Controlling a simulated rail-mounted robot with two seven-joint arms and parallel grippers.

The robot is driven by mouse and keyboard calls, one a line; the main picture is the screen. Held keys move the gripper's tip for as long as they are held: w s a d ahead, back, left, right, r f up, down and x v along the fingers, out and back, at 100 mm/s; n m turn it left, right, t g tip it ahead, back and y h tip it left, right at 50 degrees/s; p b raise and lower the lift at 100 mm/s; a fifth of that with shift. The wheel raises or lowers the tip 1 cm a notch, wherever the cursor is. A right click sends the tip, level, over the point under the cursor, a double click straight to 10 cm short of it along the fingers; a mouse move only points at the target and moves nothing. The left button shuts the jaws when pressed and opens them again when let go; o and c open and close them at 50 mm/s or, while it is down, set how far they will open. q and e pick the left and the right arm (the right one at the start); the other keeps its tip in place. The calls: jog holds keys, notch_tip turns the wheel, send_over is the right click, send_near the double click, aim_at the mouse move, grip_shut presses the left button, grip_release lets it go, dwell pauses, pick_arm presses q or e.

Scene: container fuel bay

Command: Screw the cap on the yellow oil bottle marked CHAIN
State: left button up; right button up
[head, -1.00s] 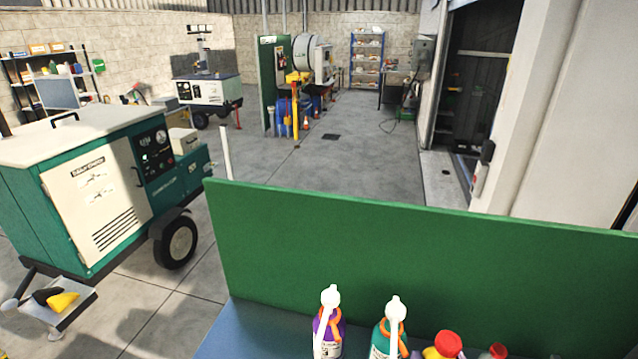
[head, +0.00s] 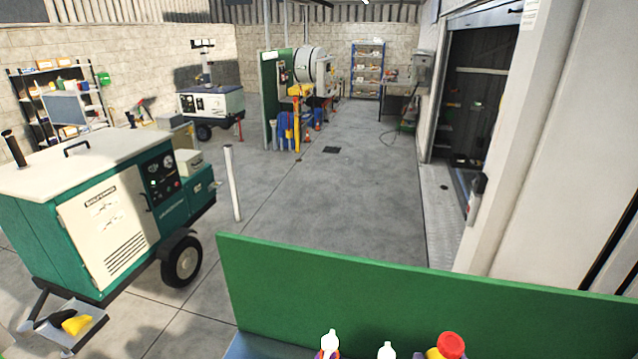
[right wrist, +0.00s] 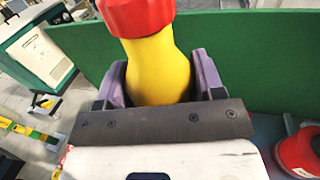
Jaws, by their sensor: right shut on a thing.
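A yellow bottle with a red cap on its top (head: 447,347) shows at the bottom edge of the head view, mostly cut off. In the right wrist view the yellow bottle (right wrist: 158,68) stands between the purple-grey fingers of my right gripper (right wrist: 158,85), which is shut on it. The red cap (right wrist: 138,14) sits at the bottle's top; I cannot tell how tightly it is on. No CHAIN marking is readable.
Two white-spouted bottles (head: 330,341) (head: 387,351) stand left of the yellow one. A green panel (head: 420,305) rises behind the bench. A red item (right wrist: 299,152) is at the lower right of the wrist view. A generator (head: 105,210) stands left on the floor.

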pick_arm(q)
jog(key=shift+r+p, duration=0.35)
jog(key=shift+r, duration=0.4)
pick_arm(e)
jog(key=shift+r, duration=0.75)
pick_arm(q)
jog(key=shift+a+f, duration=0.1)
jog(key=shift+a, duration=0.15)
pick_arm(e)
jog(key=a+f+n+g+y, duration=0.4)
jog(key=a+f+n+y, duration=0.4)
jog(key=a, duration=0.6)
jog(key=shift+s+a+f+y, duration=0.45)
jog(key=shift+f+y, duration=0.95)
jog(key=shift+y, duration=0.4)
